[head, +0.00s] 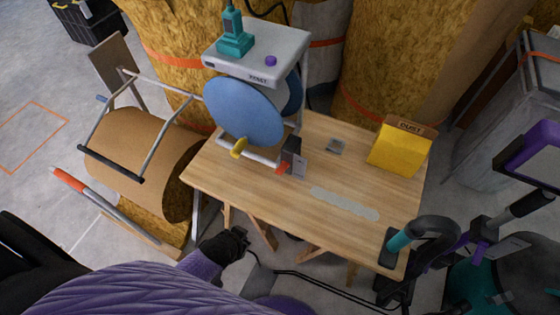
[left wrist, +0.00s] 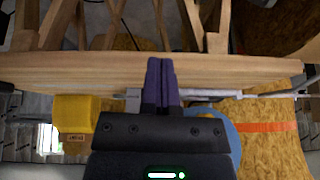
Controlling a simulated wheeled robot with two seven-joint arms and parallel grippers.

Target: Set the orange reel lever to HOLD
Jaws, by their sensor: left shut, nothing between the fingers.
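The orange lever (head: 282,168) is a small red-orange tab beside a dark upright bracket (head: 294,150), at the front of the blue reel disc (head: 243,112) on the wooden table. Its setting and any HOLD mark are too small to read. My left gripper (head: 240,234) is in front of the table's near edge, below and left of the lever and apart from it. In the left wrist view, the fingers (left wrist: 162,82) are shut and empty, pointing at the table edge (left wrist: 215,68). The blue disc (left wrist: 222,122) shows partly behind my wrist. I cannot make out my right gripper.
A yellow knob (head: 238,148) sits left of the lever. A white shelf (head: 280,60) with a teal tool stands above the disc. A yellow box (head: 400,148) is at the table's right. A brown roll (head: 140,150) in a frame stands left. The table's middle is mostly clear.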

